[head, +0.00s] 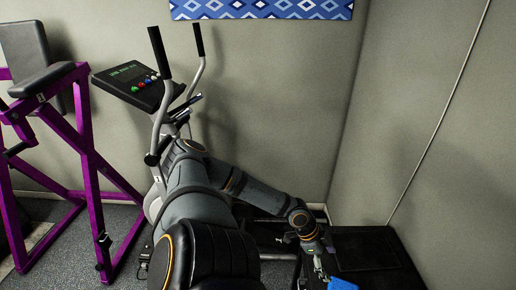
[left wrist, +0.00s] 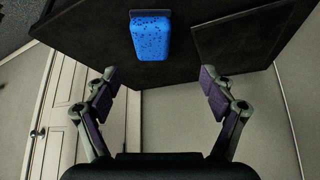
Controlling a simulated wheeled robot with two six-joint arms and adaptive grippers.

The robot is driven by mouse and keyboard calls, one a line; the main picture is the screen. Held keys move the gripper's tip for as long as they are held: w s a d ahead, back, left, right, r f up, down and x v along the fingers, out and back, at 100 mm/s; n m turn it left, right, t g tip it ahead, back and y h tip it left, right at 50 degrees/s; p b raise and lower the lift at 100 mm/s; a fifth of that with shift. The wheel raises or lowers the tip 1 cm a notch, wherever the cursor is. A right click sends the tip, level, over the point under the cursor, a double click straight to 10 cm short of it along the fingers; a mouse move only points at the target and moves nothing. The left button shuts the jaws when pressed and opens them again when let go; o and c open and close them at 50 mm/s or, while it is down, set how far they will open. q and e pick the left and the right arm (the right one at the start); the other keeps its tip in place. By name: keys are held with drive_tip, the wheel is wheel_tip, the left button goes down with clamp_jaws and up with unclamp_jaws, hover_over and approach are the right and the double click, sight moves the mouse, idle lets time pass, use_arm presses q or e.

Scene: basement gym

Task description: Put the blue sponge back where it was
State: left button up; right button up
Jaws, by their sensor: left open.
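The blue sponge (left wrist: 151,38), with dark specks, lies against a black surface (left wrist: 95,35) in the left wrist view. A dark strip shows along one end of it. My left gripper (left wrist: 157,82) is open and empty, its two fingers spread wide, with the sponge beyond the fingertips and between their lines. The sponge also shows at the bottom edge of the head view (head: 342,284), partly cut off, beside my left gripper (head: 318,265). My right gripper is in neither view.
A black flat-topped piece (head: 365,248) stands in the corner at the right. An exercise machine with a console (head: 135,82) stands behind my left arm, and a purple frame (head: 85,150) stands at the left. A white door (left wrist: 62,115) shows in the left wrist view.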

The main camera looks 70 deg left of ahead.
use_arm(q)
drive_tip(key=a+f+n+y, duration=0.1)
drive_tip(key=a+f, duration=0.1)
drive_tip(key=a, duration=0.2)
drive_tip(key=a+f+n+t+y, duration=0.1)
drive_tip(key=a+f, duration=0.1)
drive_tip(key=a, duration=0.2)
drive_tip(key=w+a+f+n+y, duration=0.1)
drive_tip(key=a+f, duration=0.1)
drive_tip(key=a, duration=0.2)
drive_tip(key=shift+f+n+t, duration=0.3)
drive_tip(key=shift+t, duration=0.1)
drive_tip(key=s+a+f+n+y, duration=0.2)
drive_tip(key=s+a+f, duration=0.2)
drive_tip(key=a+f, duration=0.25)
drive_tip(key=s+d+f+n+g+y, duration=0.1)
drive_tip(key=s+f+n+g+y, duration=0.15)
drive_tip(key=s+f, duration=1.1)
drive_tip(key=s+d+f+g+h, duration=0.1)
drive_tip(key=s+d+f, duration=0.6)
drive_tip(key=d, duration=0.4)
drive_tip(key=s+d+f+g+h, duration=0.1)
drive_tip(key=s+d+f+g, duration=0.1)
drive_tip(key=s+d+f, duration=0.5)
drive_tip(key=shift+d+f+b, duration=0.35)
drive_tip(key=shift+d+f, duration=0.35)
drive_tip(key=shift+d, duration=1.95)
